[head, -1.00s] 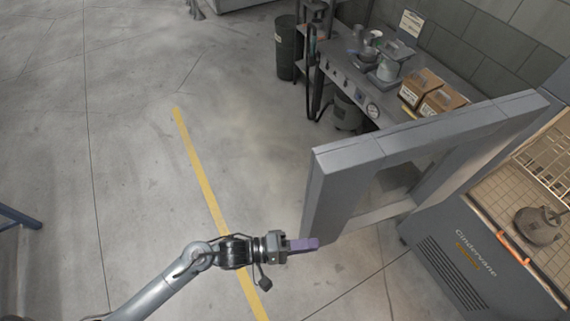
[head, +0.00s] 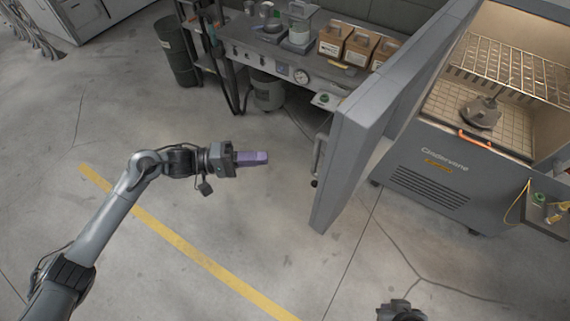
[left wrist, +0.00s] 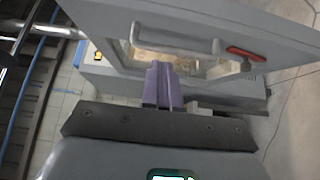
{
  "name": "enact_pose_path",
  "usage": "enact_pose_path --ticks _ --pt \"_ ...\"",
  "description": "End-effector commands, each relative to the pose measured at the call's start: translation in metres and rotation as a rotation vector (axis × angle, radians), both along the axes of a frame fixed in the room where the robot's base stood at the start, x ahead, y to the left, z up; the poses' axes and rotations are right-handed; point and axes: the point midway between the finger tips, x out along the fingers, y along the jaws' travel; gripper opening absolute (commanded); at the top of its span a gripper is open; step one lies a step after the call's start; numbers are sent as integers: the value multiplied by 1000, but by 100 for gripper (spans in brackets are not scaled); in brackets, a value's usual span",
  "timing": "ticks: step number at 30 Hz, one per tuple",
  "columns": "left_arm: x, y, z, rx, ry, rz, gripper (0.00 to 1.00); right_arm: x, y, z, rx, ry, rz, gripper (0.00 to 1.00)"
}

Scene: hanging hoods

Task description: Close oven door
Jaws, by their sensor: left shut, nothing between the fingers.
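The grey oven door (head: 372,105) stands wide open, seen nearly edge-on in the head view. It swings out to the left of the oven body (head: 440,165), whose interior is exposed. The door's bar handle (head: 318,160) is on its left face. In the left wrist view, the handle (left wrist: 180,47) crosses the door (left wrist: 240,25) beyond the fingers, near the window. My left gripper (head: 255,158) has purple fingers, shut and empty, left of the door and apart from it. The fingers also show in the left wrist view (left wrist: 163,88). A dark part of my right arm's end (head: 400,312) shows at the bottom edge; its fingers are not clear.
A dark kettle (head: 479,110) sits inside the oven near a wire rack (head: 510,72). A workbench (head: 265,58) with boxes (head: 360,50) and a drum (head: 176,50) stands behind. A small side shelf (head: 545,218) is at the right. The floor left of the door is clear.

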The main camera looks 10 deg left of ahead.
Motion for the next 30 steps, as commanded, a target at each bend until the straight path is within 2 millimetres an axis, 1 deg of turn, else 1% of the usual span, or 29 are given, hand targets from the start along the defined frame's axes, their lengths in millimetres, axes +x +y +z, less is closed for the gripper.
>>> enact_pose_path --ticks 5,18,24,30 --pt "6 -18 4 -4 -5 -1 0 0 4 4 10 1 2 0" --pt "29 -93 4 -3 -3 -2 0 -2 7 16 19 4 -3 0" --pt "17 -116 4 -2 -4 -1 0 -2 7 25 21 4 -4 0" --pt "11 -126 2 -1 -3 0 0 -2 7 27 19 5 -3 0"
